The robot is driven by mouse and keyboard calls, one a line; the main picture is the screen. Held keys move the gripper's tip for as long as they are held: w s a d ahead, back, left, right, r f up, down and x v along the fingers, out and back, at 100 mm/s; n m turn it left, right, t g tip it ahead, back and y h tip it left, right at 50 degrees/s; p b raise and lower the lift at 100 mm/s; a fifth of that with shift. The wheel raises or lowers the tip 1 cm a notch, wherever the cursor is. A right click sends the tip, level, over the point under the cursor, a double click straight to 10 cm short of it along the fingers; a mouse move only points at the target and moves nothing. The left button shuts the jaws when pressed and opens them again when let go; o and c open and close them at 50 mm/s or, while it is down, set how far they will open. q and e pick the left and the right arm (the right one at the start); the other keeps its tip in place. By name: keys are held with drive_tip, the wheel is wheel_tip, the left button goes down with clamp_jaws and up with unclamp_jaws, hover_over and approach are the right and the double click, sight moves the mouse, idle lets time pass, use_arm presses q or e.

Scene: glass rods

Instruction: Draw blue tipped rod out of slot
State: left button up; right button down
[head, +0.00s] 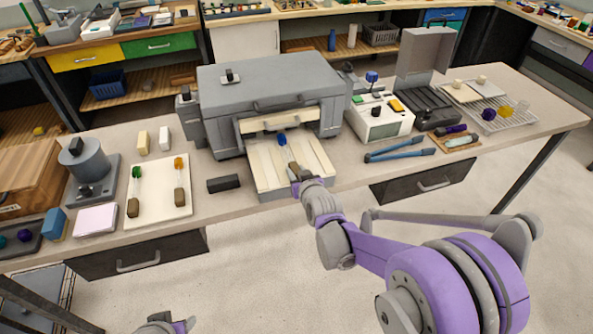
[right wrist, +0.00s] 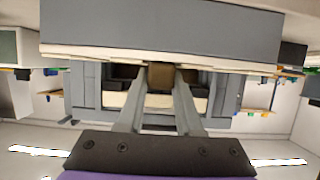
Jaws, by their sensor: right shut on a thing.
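The blue tipped rod (head: 282,141) lies on the cream slotted block (head: 262,177) in front of the grey furnace-like box (head: 270,85). Its blue end points toward the opening of the box, and its brown handle end points toward me. My right gripper (head: 299,174) is at the handle end, over the block's front part. In the right wrist view the fingers are shut on the brown handle (right wrist: 161,76). I cannot tell how much of the rod is still inside a slot. A bit of my left gripper (head: 168,324) shows at the bottom edge, away from the table.
A white board (head: 157,211) with a green tipped and an orange tipped rod lies left. A dark block (head: 223,184) sits just left of the slotted block. Blue tongs (head: 400,155) and a white device (head: 380,119) stand right.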

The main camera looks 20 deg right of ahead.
drive_tip(key=shift+s, duration=0.15)
drive_tip(key=c, duration=0.5)
unclamp_jaws()
drive_tip(key=v, duration=1)
drive_tip(key=shift+s, duration=0.2)
drive_tip(key=shift+s+r, duration=0.1)
drive_tip(key=shift+r, duration=0.05)
